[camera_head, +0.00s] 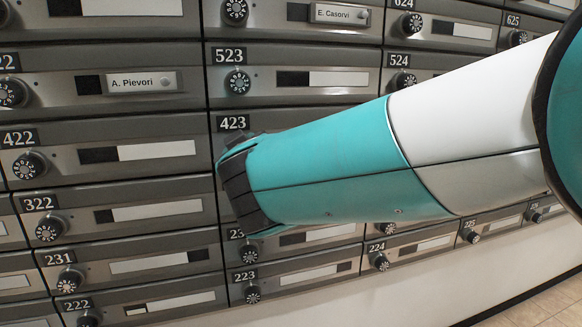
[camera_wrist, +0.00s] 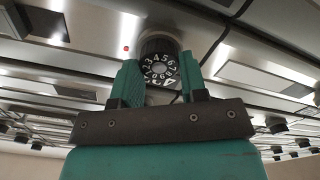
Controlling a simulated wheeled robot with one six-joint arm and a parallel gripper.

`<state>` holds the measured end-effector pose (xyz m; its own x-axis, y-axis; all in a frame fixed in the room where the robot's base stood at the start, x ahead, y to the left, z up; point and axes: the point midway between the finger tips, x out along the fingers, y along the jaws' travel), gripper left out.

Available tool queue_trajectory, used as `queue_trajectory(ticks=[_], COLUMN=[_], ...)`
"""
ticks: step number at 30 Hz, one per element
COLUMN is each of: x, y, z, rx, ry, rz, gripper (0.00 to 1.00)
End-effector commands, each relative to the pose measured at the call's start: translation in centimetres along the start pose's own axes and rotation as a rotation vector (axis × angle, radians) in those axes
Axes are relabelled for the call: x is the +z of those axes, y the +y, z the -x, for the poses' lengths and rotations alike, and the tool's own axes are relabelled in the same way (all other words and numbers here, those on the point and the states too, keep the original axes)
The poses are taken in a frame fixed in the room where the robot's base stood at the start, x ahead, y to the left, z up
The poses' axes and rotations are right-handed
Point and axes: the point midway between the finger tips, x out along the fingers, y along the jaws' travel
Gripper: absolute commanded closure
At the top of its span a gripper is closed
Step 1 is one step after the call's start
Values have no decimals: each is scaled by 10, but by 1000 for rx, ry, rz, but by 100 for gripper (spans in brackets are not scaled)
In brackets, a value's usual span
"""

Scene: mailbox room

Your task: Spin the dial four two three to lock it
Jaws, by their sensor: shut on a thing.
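The mailbox labelled 423 (camera_head: 233,123) is at the middle left in the head view, mostly covered by my arm. Its dial is hidden there behind my gripper. In the wrist view a black dial (camera_wrist: 160,67) with white digits on a ring and a pale centre stands between the two green fingers of my gripper (camera_wrist: 160,77). The fingers are closed on the dial from both sides. A small red light (camera_wrist: 126,48) shows on the panel beside the dial. The exact dial setting cannot be read reliably.
Mailboxes with similar dials surround it: 523 (camera_head: 238,82) above, 422 (camera_head: 29,165) to the left, 223 (camera_head: 252,294) below. Name plates include A. Pievori (camera_head: 142,82). Tiled floor (camera_head: 545,303) shows at the lower right.

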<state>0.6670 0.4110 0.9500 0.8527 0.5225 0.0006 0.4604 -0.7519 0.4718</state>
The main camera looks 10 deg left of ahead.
Motion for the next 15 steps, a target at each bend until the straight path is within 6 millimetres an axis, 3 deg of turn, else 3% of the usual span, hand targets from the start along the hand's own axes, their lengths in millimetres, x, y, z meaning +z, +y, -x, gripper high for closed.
queue_trajectory(ticks=[15], x=[4], y=[0], z=[0], rx=[0], ry=[-2], rz=[-373], gripper=[84])
